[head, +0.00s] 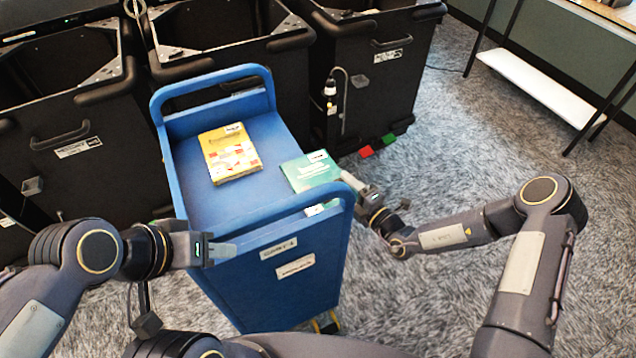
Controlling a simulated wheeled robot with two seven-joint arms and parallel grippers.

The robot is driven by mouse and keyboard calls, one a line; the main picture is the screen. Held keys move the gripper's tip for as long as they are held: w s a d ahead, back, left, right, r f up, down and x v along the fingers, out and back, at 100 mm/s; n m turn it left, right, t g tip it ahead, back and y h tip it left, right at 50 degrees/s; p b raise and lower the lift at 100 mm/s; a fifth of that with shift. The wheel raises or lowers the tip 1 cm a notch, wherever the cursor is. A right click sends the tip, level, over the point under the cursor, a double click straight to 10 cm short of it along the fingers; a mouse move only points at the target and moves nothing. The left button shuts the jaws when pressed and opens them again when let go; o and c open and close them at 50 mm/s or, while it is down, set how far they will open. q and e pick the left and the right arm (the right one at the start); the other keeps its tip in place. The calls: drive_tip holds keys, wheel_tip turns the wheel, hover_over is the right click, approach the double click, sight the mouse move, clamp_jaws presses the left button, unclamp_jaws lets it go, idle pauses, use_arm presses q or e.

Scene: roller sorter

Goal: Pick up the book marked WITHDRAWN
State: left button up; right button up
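A yellow book (230,155) with a red-and-white patterned cover lies flat on the top of the blue cart (190,188). A green book (308,171) lies near the cart's right edge, with a small white label on its upper part. The word WITHDRAWN is not readable on either book. My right gripper (350,182) is at the green book's right side, by the cart's rail; I cannot tell if it touches the book or how its fingers stand. My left gripper (224,251) is in front of the cart's left near side, away from both books; its finger gap is not clear.
The cart's raised blue handle rail (262,232) runs along the near side, partly in front of the green book. Several black bins (380,60) stand behind the cart. Red and green blocks (366,151) lie on the carpet. Carpet at the right is open.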

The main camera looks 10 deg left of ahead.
clamp_jaws()
idle(0.3)
